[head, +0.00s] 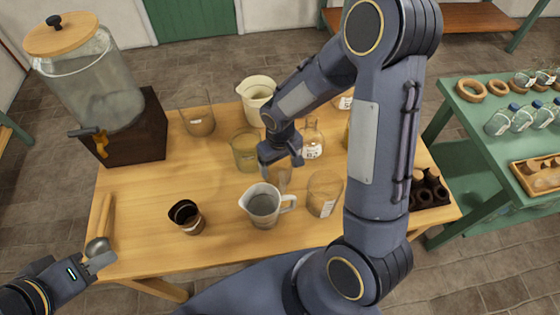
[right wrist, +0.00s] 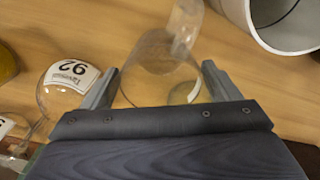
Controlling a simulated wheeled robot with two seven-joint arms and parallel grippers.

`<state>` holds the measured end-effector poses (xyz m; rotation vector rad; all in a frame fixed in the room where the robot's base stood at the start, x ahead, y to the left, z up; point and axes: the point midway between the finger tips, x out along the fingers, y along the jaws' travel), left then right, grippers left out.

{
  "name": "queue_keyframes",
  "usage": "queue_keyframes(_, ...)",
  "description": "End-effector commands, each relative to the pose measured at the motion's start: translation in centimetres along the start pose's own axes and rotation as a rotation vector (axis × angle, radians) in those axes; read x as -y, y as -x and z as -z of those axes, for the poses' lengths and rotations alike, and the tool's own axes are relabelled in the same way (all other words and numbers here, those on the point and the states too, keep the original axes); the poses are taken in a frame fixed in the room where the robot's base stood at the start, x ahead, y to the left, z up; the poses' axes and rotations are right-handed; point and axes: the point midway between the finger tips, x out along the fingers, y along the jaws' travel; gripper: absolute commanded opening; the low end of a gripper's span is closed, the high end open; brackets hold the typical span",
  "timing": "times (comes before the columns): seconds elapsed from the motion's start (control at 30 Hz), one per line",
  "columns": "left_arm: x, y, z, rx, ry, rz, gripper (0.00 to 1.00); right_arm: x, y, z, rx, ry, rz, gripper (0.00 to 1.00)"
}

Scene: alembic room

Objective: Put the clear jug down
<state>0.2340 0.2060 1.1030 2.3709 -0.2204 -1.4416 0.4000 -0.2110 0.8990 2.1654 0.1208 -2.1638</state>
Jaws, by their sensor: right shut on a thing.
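My right gripper (head: 280,155) is over the middle of the wooden table (head: 150,195). In the right wrist view its two fingers (right wrist: 160,86) stand on either side of the clear jug (right wrist: 158,62), which is see-through with a narrow part at its top edge. The gripper is shut on the jug. In the head view the jug (head: 284,178) shows faintly below the gripper, partly hidden by it; I cannot tell whether its base touches the table. My left gripper (head: 100,262) is at the table's front left corner, close to a ladle (head: 97,246); its jaw opening is unclear.
A pale grey jug with a handle (head: 262,205) stands just in front, with a glass beaker (head: 324,195) to its right. A labelled flask (head: 312,140) and a yellowish beaker (head: 245,150) are close by. A dark cup (head: 186,216) stands front left. The table's left middle is clear.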

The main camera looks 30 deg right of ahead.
Motion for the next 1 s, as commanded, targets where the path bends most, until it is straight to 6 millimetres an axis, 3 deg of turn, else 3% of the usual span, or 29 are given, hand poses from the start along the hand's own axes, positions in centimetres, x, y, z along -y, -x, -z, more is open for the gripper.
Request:
queue_keyframes(0.03, 0.1, -0.2, -0.1, 0.0, 0.0, 0.0, 0.36, 0.0, -0.2, 0.0, 0.0, 0.0, 0.0, 0.84)
queue_keyframes(0.17, 0.0, -0.1, -0.1, 0.0, 0.0, 0.0, 0.36, 0.0, -0.1, 0.0, 0.0, 0.0, 0.0, 1.0)
queue_keyframes(0.53, -0.1, 0.1, 0.1, 0.0, 0.0, 0.0, 0.36, 0.0, 1.0, 0.1, -0.004, -0.001, 0.0, 1.0)
queue_keyframes(1.0, 0.1, -0.2, -0.1, 0.0, 0.0, 0.0, 0.36, 0.0, 10.3, 0.1, -0.006, 0.0, 0.0, 1.0)
